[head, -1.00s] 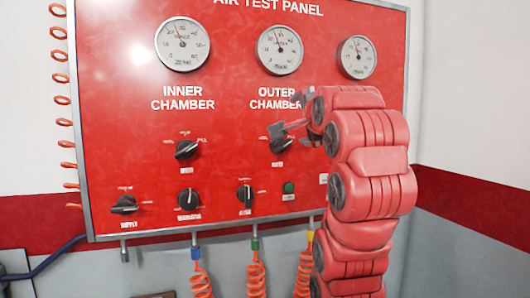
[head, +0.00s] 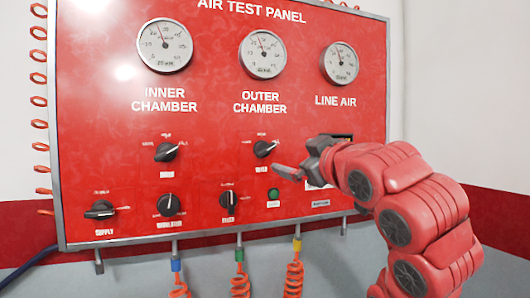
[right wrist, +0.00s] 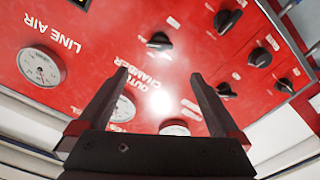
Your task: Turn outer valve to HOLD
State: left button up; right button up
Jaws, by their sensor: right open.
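The outer valve (head: 264,149) is a black knob under the OUTER CHAMBER label on the red panel (head: 100,112). Its handle is angled toward the upper right, and the small labels around it are too blurred to read. In the right wrist view the valve (right wrist: 159,41) lies beyond the fingertips. My right gripper (head: 290,172) is open and empty, just below and right of the valve in the head view. In the right wrist view its two fingers (right wrist: 160,75) are spread wide, apart from the knob. My left gripper is out of view.
The inner valve (head: 166,152) is to the left. A lower row holds the supply (head: 100,210), regulator (head: 170,205) and another knob (head: 229,201), with a green button (head: 273,191) nearby. Three gauges run along the top. Orange coiled hoses (head: 294,275) hang below the panel.

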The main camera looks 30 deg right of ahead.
aim_at(267, 151)
jog(key=p+x, duration=0.4)
jog(key=x, duration=1)
jog(key=shift+w+d+p, duration=0.25)
jog(key=shift+w+p, duration=0.05)
jog(key=shift+w+f, duration=0.1)
jog(key=shift+w, duration=0.5)
jog(key=shift+d, duration=0.1)
